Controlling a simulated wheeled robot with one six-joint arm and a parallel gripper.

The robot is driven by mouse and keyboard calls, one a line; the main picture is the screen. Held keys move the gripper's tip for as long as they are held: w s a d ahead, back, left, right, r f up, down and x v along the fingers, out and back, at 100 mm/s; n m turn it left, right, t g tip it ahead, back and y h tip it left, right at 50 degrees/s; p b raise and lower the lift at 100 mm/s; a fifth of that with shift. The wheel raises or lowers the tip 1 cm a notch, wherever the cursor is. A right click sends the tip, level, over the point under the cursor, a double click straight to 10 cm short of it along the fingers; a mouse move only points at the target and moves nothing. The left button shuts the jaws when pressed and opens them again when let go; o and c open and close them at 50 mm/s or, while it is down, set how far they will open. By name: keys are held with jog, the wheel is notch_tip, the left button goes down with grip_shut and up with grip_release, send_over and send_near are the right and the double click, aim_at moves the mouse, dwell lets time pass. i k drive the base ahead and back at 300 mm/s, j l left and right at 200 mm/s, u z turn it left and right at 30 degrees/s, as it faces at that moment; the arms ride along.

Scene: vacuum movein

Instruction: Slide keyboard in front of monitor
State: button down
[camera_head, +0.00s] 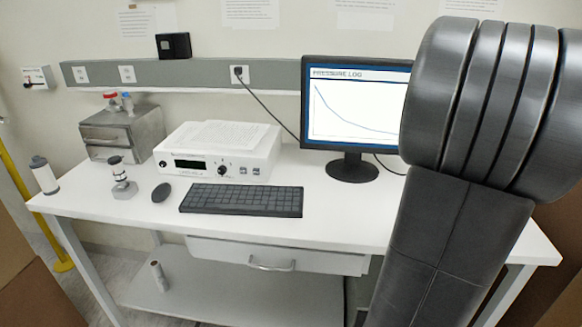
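A black keyboard (241,200) lies flat on the white table near its front edge, in front of a white instrument box and left of the monitor. The monitor (350,115) stands on a round black base (352,169) toward the back right of the table, showing a pressure log curve. My arm covers the monitor's right edge and the right part of the table. My gripper is not in view; only dark arm links show at the right.
A black mouse (161,192) lies left of the keyboard. A white instrument box (218,153) with papers on top stands behind it. A small valve (122,180), a cylinder (43,175) and a grey metal box (118,132) are at left. The table before the monitor base is clear.

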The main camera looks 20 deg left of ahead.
aim_at(220, 199)
jog(key=j, duration=2.65)
jog(key=k+j+z, duration=0.1)
jog(key=j, duration=1.2)
